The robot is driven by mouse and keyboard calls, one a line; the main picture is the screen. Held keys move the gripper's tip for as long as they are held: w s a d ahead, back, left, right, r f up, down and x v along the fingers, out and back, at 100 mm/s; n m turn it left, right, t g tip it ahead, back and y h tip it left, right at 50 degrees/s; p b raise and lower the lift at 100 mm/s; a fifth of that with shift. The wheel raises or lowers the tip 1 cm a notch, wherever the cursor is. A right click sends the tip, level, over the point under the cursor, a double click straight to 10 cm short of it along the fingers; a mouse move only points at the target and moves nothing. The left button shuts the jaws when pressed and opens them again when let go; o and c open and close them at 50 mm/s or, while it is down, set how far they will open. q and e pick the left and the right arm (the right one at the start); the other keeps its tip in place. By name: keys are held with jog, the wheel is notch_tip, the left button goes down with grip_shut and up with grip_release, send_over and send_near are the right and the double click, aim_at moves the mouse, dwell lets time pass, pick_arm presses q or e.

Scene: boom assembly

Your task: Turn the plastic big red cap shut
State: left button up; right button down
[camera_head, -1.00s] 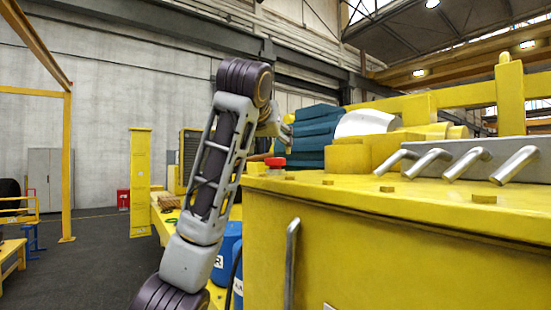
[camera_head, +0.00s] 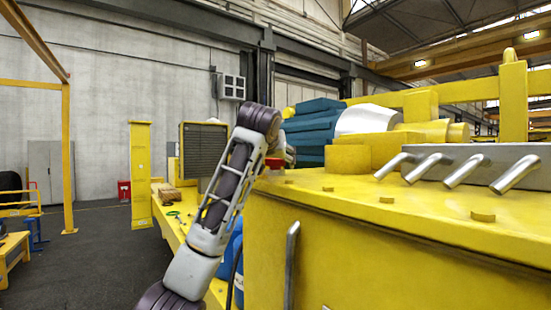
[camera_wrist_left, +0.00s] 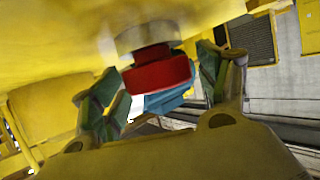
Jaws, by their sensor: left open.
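The big red cap (camera_head: 275,162) sits near the left edge of the yellow machine's top in the head view, partly hidden by my left arm. In the left wrist view the red cap (camera_wrist_left: 160,74) is at the centre, below a pale metal collar (camera_wrist_left: 148,37) on the yellow surface. My left gripper (camera_wrist_left: 163,88) is open, with one finger on each side of the cap and visible gaps between. In the head view the left gripper (camera_head: 287,155) is small and mostly hidden behind the arm's wrist. My right gripper is in neither view.
Bent metal pipes (camera_head: 450,166) stick out of a grey block on the yellow top (camera_head: 375,195). A teal motor-like block (camera_head: 315,125) stands behind the cap. A metal handle (camera_head: 292,255) is on the machine's side.

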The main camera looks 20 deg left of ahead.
pick_arm(q)
jog(key=c, duration=1)
jog(key=shift+o, duration=0.2)
jog(key=shift+m+h, duration=0.6)
jog(key=shift+h, duration=0.1)
jog(key=m+h, duration=0.3)
jog(key=m+g+h, duration=0.2)
jog(key=m+h, duration=0.2)
jog(key=h, duration=0.1)
jog(key=shift+a+r, duration=0.1)
jog(key=shift+m+g+h, duration=1.6)
jog(key=shift+m+g, duration=0.1)
jog(key=shift+m, duration=0.3)
jog(key=shift+m+g, duration=0.3)
jog(key=shift+m+g+h, duration=1.1)
jog(key=shift+m+g, duration=0.8)
jog(key=shift+g, duration=0.2)
